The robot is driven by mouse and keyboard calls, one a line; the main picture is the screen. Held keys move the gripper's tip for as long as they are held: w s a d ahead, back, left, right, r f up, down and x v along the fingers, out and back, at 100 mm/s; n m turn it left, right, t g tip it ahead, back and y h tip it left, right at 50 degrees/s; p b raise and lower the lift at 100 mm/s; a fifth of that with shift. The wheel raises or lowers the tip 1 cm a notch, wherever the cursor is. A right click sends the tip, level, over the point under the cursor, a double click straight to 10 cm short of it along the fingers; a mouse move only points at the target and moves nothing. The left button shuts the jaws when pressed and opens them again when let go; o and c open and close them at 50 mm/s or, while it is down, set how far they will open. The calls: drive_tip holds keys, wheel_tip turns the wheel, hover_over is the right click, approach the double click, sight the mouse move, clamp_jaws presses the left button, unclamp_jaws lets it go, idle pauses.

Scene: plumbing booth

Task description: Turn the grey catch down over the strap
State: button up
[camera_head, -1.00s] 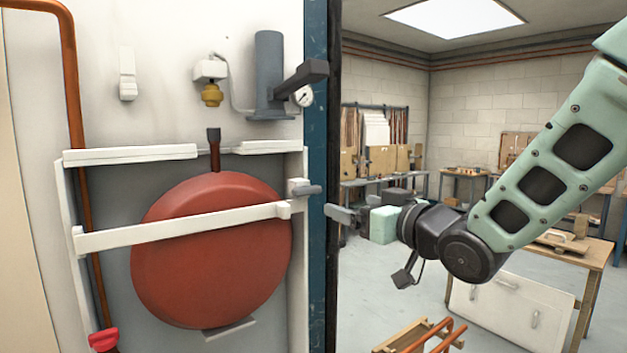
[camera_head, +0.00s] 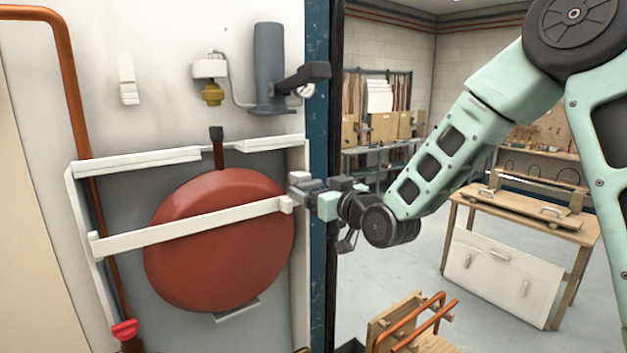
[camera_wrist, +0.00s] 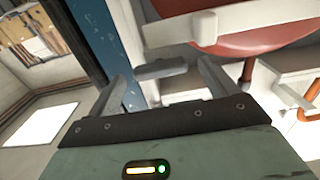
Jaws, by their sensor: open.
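The grey catch (camera_wrist: 160,69) shows in the wrist view between my two fingers, with a gap on each side. It looks like a short rounded lever and sticks out sideways past the end of the strap. My gripper (camera_head: 303,190) is open at the right end of the strap, beside the blue post; in the head view its fingers hide most of the catch. The white strap (camera_head: 190,229) runs across the front of the round red vessel (camera_head: 220,265), its right end at a small bracket. I cannot tell whether a finger touches the catch.
A blue post (camera_head: 318,255) stands just right of the catch, close to my gripper. Above are a grey cylinder with a dark arm (camera_head: 270,60) and a brass valve (camera_head: 212,93). A copper pipe (camera_head: 75,95) runs down the left. A wooden bench (camera_head: 525,228) stands at right.

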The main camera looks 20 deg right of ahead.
drive_tip(key=shift+w+a, duration=0.2)
drive_tip(key=shift+w, duration=0.5)
drive_tip(key=c, duration=1)
